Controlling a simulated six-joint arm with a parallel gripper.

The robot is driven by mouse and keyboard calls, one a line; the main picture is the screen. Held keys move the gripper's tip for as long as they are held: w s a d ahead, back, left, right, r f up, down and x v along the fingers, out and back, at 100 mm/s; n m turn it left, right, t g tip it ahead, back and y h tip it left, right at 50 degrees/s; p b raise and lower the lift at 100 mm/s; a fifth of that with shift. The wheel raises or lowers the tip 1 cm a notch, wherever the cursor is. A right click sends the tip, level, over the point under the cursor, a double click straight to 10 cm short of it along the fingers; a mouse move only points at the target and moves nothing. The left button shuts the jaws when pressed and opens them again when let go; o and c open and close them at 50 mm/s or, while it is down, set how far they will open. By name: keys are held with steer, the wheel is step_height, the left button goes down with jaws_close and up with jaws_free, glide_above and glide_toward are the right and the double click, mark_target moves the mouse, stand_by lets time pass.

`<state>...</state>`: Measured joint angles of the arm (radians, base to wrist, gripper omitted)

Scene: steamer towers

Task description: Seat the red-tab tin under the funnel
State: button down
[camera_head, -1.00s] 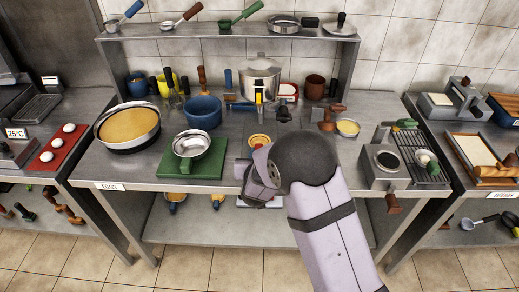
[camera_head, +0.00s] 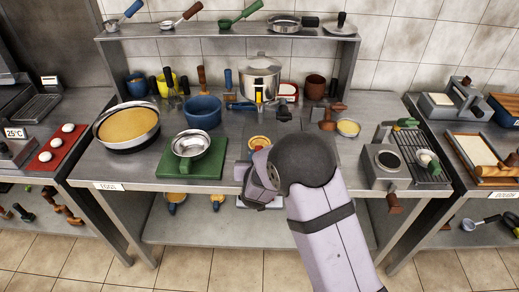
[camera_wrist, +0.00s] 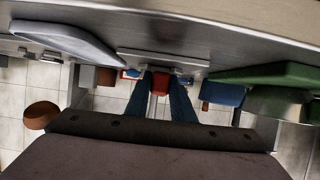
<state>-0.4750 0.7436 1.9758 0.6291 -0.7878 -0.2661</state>
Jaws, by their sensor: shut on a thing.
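My gripper (camera_wrist: 164,86) shows in the wrist view with its two blue fingers on either side of a small red piece (camera_wrist: 160,83), and it is shut on it. The red piece looks like the tab of the red-tab tin; the tin's body cannot be made out. In the head view my wrist is over the front edge of the middle counter, and the fingertips are hidden. A small orange-rimmed round thing (camera_head: 258,141) sits on the counter just beyond my wrist. I cannot tell for sure which thing is the funnel.
A green board (camera_head: 205,168) carrying a metal bowl (camera_head: 188,143) lies left of my wrist. A blue bowl (camera_head: 202,110) and a steel pot (camera_head: 261,78) stand behind. A burner-like machine (camera_head: 388,168) stands to the right.

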steer(key=shift+f, duration=0.15)
steer(key=c, duration=1.5)
jaws_free()
steer(key=shift+o, duration=0.2)
steer(key=shift+b+v, duration=0.75)
steer(key=shift+v, duration=2.95)
steer(key=shift+s, duration=0.1)
steer(key=shift+p+v, duration=1.05)
steer(key=shift+v, duration=1.1)
